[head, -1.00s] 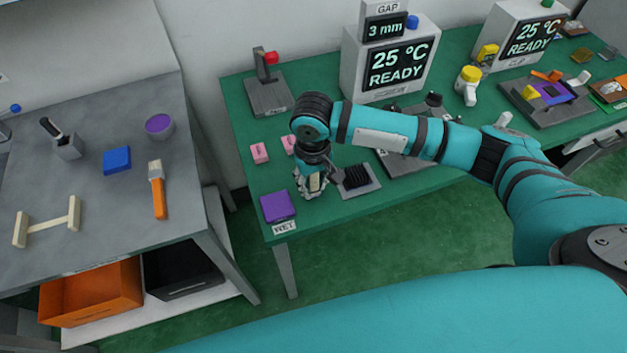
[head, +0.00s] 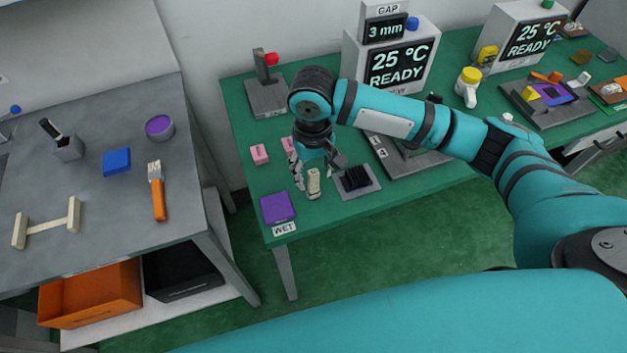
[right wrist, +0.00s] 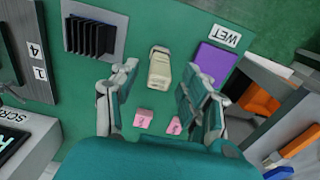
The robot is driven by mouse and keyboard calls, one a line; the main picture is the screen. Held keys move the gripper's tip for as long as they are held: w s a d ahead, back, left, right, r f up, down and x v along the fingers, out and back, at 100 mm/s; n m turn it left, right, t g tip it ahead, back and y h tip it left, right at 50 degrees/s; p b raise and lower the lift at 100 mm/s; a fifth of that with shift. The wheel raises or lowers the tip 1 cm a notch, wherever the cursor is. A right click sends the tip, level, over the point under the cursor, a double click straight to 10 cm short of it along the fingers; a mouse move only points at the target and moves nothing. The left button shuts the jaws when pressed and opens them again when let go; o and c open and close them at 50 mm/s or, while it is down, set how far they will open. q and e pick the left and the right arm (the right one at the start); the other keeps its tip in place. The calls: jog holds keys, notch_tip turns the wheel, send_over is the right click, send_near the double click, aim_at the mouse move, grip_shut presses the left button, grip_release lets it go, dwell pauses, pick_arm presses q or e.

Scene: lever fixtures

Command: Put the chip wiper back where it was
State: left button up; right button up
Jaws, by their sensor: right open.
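A small beige block (head: 313,183), which may be the chip wiper, stands on the green bench between the purple pad and the black slotted rack. It also shows in the right wrist view (right wrist: 160,68), ahead of and between the fingers. My right gripper (head: 317,170) is open just above it, with one finger to each side. In the right wrist view the open fingers (right wrist: 161,78) show a clear gap to the block. My left gripper is not in view.
The purple pad (head: 277,207) with a WET label lies left of the block. The black slotted rack (head: 356,178) is close on the right. Two pink blocks (right wrist: 159,120) lie behind. A grey lever fixture (head: 267,92) stands farther back. A grey table (head: 100,205) is at left.

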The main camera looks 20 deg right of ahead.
notch_tip(320, 180, up, 7)
jog(key=shift+f, duration=0.1)
dwell(0.7)
